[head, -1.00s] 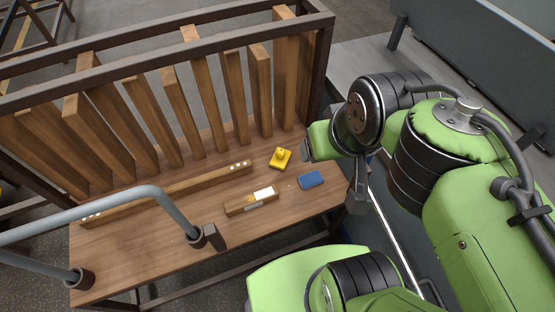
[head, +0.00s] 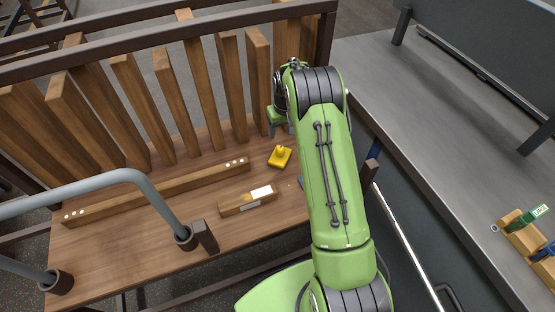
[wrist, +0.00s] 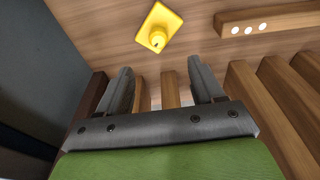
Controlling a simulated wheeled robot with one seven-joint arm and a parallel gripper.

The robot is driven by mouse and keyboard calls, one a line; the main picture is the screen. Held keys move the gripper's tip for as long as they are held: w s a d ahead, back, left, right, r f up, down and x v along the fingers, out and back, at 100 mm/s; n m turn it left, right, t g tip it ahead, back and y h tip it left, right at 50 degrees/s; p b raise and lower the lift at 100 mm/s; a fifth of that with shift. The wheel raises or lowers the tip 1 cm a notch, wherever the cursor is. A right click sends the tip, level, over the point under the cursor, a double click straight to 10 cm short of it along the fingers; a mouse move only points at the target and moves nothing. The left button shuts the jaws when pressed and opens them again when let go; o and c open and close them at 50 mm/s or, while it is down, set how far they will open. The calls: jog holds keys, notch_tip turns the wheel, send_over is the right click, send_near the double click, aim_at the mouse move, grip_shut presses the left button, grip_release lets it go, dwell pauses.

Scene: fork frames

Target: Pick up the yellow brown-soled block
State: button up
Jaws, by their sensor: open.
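The yellow block (head: 280,157) lies on the wooden bench seat (head: 130,235), right of centre. It has a squarish base with a round knob on top; I cannot make out a brown sole. In the wrist view the yellow block (wrist: 158,28) is at the top centre, beyond the fingertips and apart from them. My gripper (head: 279,130) is above the bench near the slatted back, just behind the yellow block in the head view. In the wrist view my gripper (wrist: 160,78) has its two fingers wide apart with nothing between them.
A wooden block with a white label (head: 247,201) lies nearer the front. A long wooden bar (head: 160,191) lies along the seat. Upright slats (head: 172,90) stand behind, and a grey tube armrest (head: 120,176) is at left.

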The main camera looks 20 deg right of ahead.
aim_at(280, 148)
jog(key=f, duration=0.2)
jog(key=w+f+b, duration=0.1)
jog(key=f, duration=0.2)
jog(key=f+b, duration=0.1)
jog(key=f, duration=0.2)
jog(key=shift+w+f, duration=0.15)
jog(key=f+b, duration=0.1)
jog(key=f, duration=0.1)
jog(key=w+f+b, duration=0.1)
jog(key=f, duration=0.2)
jog(key=shift+d, duration=0.2)
jog(key=shift+r, duration=0.2)
grip_shut()
notch_tip(280, 148, up, 10)
jog(key=p, duration=0.3)
jog(key=shift+r, duration=0.1)
jog(key=c, duration=0.6)
grip_release()
jog(key=c, duration=0.4)
